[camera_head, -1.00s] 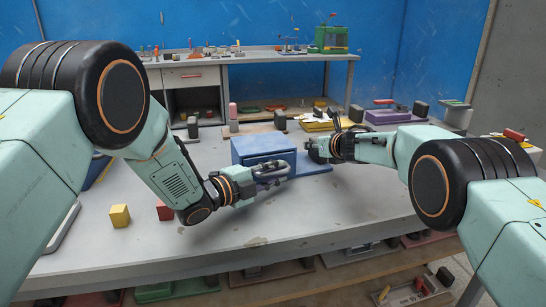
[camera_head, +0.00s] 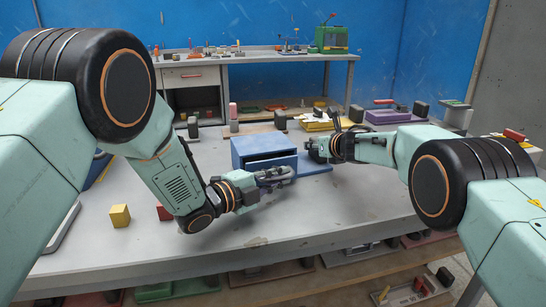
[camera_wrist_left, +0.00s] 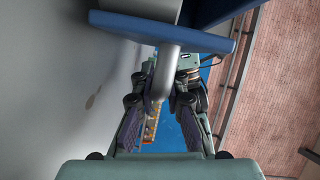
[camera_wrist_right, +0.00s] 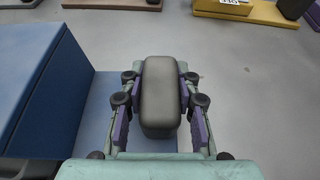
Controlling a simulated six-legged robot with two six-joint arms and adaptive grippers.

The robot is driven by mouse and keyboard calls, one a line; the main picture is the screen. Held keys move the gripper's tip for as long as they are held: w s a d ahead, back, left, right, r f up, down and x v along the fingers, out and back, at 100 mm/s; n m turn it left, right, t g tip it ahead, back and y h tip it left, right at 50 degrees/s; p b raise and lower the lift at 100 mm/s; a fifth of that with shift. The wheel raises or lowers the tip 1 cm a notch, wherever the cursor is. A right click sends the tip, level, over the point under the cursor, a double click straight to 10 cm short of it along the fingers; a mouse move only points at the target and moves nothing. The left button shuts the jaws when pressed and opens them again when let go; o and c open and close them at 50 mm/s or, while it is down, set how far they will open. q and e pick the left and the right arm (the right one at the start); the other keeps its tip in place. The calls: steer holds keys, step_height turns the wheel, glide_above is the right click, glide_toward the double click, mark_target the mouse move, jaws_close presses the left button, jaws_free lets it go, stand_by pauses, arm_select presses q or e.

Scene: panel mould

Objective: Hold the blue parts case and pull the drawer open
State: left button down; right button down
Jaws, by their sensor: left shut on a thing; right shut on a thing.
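The blue parts case (camera_head: 262,143) stands on the grey table, its drawer partly out with a dark gap above the drawer front. In the left wrist view the blue drawer front (camera_wrist_left: 120,25) carries a grey handle (camera_wrist_left: 164,70). My left gripper (camera_head: 275,179) is shut on this handle. My right gripper (camera_head: 318,152) is shut on a dark grey upright block (camera_wrist_right: 160,95) on the blue base plate (camera_wrist_right: 97,115) beside the case. The case's side (camera_wrist_right: 62,95) shows left of the right gripper. The drawer's inside is hidden.
A yellow block (camera_head: 120,216) and a partly hidden red block (camera_head: 164,212) lie left of my left gripper. Behind the case are a dark block (camera_head: 280,120) and a purple tray (camera_head: 392,117). The table's front middle is clear.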

arm_select(q)
steer(key=s+d, duration=0.1)
steer(key=s, duration=0.3)
steer(key=s+d, duration=0.1)
steer(key=s, duration=0.1)
steer(key=shift+d, duration=0.3)
steer(key=shift+s, duration=0.1)
steer(key=c, duration=1.7)
jaws_free()
steer(key=shift+o, duration=0.2)
steer(key=v, duration=1.2)
arm_select(e)
steer(key=c, duration=0.9)
jaws_free()
